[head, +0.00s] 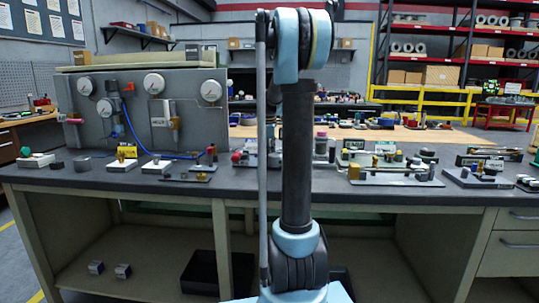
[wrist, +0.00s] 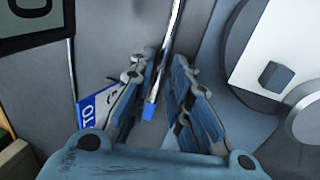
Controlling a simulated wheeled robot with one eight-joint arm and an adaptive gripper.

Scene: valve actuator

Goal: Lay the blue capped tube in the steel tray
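My gripper (wrist: 166,62) shows in the wrist view with its two fingers apart, so it is open. A thin, pale rod-like thing with a blue end (wrist: 150,111) runs between the fingers from the top edge; it looks like the blue capped tube, but I cannot be sure. I see no finger clearly pressing on it. In the head view my arm rises through the middle and hides part of the bench; the gripper is not in sight there. I cannot pick out the blue capped tube or the steel tray in the head view.
The dark workbench (head: 110,178) carries several small fixtures. A grey panel with round gauges (head: 154,85) and a blue hose stands at the back left. In the wrist view, a blue label (wrist: 93,110) is left of the fingers and a white block (wrist: 280,50) is right.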

